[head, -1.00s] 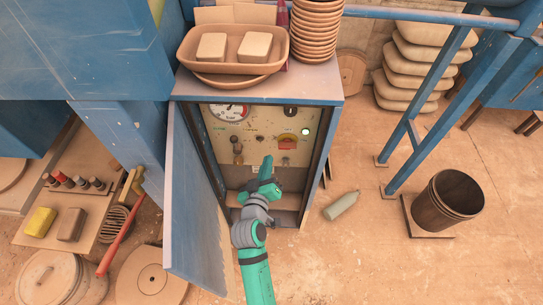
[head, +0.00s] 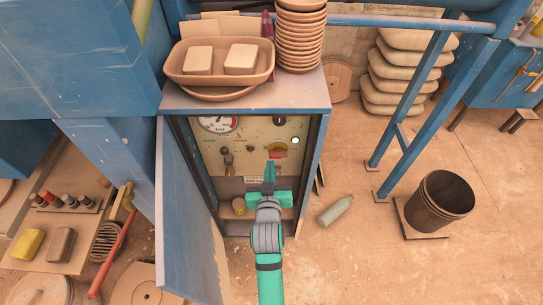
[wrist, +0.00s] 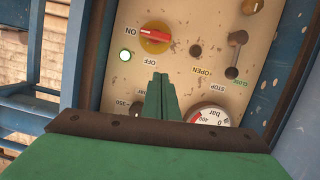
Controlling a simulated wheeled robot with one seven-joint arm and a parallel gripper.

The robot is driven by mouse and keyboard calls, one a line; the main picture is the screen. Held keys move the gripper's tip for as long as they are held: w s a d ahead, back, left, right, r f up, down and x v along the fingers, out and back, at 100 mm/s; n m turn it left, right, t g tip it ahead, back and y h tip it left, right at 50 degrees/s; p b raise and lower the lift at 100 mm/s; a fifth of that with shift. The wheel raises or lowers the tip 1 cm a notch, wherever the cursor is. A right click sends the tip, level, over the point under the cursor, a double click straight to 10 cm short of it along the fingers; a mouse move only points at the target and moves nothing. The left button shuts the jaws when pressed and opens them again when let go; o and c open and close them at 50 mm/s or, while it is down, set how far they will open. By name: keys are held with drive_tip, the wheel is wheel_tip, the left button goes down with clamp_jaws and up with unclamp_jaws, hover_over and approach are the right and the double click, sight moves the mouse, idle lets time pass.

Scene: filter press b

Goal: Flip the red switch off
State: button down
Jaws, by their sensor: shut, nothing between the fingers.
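The red switch (head: 279,151) is a red handle on a round yellow-orange dial, on the panel inside the open cabinet. In the wrist view the switch (wrist: 155,36) sits at the top centre, with an ON label beside it and an OFF label between it and my fingers. Its handle lies nearly crosswise there, slightly tilted. My gripper (wrist: 161,78) is shut and empty, its tips just short of the OFF label in the picture and apart from the handle. In the head view my gripper (head: 269,166) is in front of the panel, just below and left of the switch.
A gauge (wrist: 208,116), a lever (wrist: 236,50) and a black knob (head: 279,120) share the panel. The cabinet door (head: 188,210) stands open at left. Bowls (head: 300,35) stand on top.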

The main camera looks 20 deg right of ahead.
drive_tip(key=shift+d+r+m, duration=0.25)
drive_tip(key=shift+r+m, duration=0.05)
drive_tip(key=shift+m, duration=0.1)
hover_over(278, 154)
drive_tip(key=s+a, duration=0.2)
drive_tip(key=a, duration=0.1)
wheel_tip(278, 154, down, 2)
drive_tip(key=shift+w+f, duration=0.15)
wheel_tip(278, 154, down, 3)
drive_tip(key=shift+w+d+f, duration=0.1)
drive_tip(key=shift+d+f, duration=0.05)
drive_tip(key=shift+f, duration=0.45)
